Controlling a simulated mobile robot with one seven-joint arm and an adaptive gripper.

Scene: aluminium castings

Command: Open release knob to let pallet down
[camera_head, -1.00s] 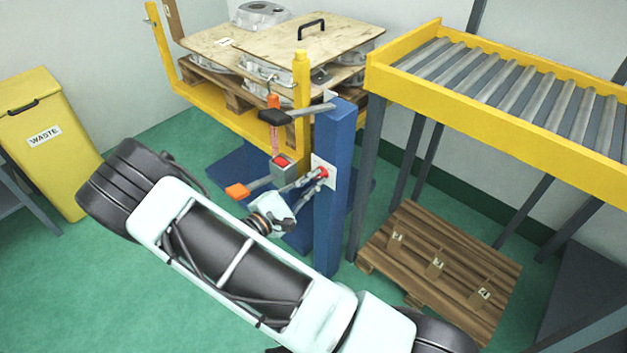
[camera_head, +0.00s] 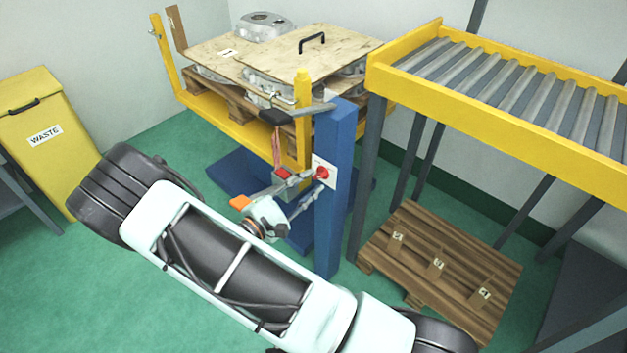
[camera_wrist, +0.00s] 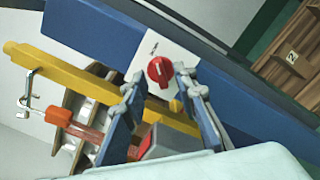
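The red release knob (camera_head: 322,173) sits on a white plate on the blue column (camera_head: 334,225). In the wrist view the knob (camera_wrist: 159,72) lies between and just beyond the fingertips. My gripper (camera_head: 308,184) is at the plate with its fingers apart; the wrist view also shows the gripper (camera_wrist: 158,82) open. I cannot tell whether a finger touches the knob. The loaded wooden pallet (camera_head: 237,101) rests on the yellow lift frame (camera_head: 203,103), above the floor. It carries grey castings (camera_head: 265,25) and wooden boards.
A yellow roller conveyor (camera_head: 520,112) stands to the right, with an empty wooden pallet (camera_head: 430,265) on the floor below. A yellow waste bin (camera_head: 45,140) is at the left. A grey box with a red top (camera_wrist: 160,140) is close to my gripper.

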